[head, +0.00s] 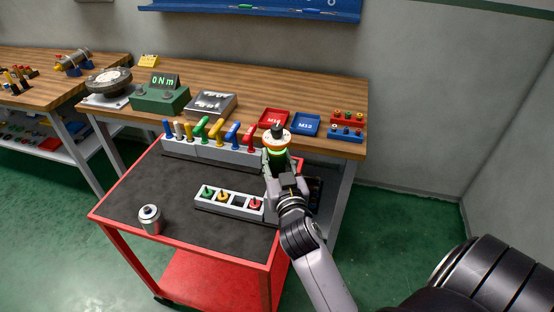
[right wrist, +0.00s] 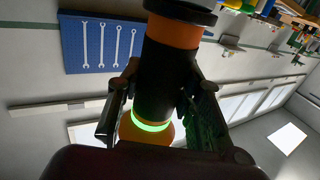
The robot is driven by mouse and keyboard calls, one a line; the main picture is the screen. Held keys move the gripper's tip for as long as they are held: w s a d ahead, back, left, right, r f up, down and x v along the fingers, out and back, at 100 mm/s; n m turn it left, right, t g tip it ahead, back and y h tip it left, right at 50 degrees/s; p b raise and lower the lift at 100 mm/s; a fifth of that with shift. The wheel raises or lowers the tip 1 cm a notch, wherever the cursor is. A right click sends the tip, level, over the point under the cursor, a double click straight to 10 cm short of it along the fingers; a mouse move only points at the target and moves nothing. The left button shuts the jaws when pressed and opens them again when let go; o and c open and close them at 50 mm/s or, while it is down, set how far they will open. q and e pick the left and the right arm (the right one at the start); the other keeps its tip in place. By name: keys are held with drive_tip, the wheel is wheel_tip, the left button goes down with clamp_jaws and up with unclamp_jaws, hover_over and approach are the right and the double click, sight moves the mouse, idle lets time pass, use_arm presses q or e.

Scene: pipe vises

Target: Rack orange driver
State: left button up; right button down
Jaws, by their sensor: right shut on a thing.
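My right gripper (head: 278,160) is shut on the orange driver (head: 277,142), a thick tool with orange and black bands and a glowing green ring. It is held above the right part of the cart. The right wrist view shows the driver (right wrist: 165,80) between both fingers of the right gripper (right wrist: 158,100). A light grey rack (head: 210,208) on the cart holds a green, a yellow and a red piece, with a dark empty square slot between the yellow and the red. My left gripper is in neither view.
The red cart (head: 125,195) has a dark mat with free room at left and a silver can (head: 150,219) near its front. A grey holder (head: 205,151) with several coloured handles stands along its back. Behind is a wooden bench (head: 340,95) with red and blue trays.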

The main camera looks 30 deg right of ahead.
sight(279, 151)
drive_tip(key=shift+f+b, duration=2.1)
drive_tip(key=shift+f, duration=0.3)
idle(1.6)
drive_tip(key=shift+f, duration=0.15)
idle(0.5)
drive_tip(key=c, duration=1)
unclamp_jaws()
drive_tip(key=shift+c, duration=0.2)
drive_tip(key=shift+f, duration=0.2)
drive_tip(key=shift+r, duration=0.35)
wheel_tip(279, 151, up, 9)
drive_tip(key=p, duration=0.8)
drive_tip(key=shift+r, duration=0.2)
drive_tip(key=shift+s+f, duration=0.1)
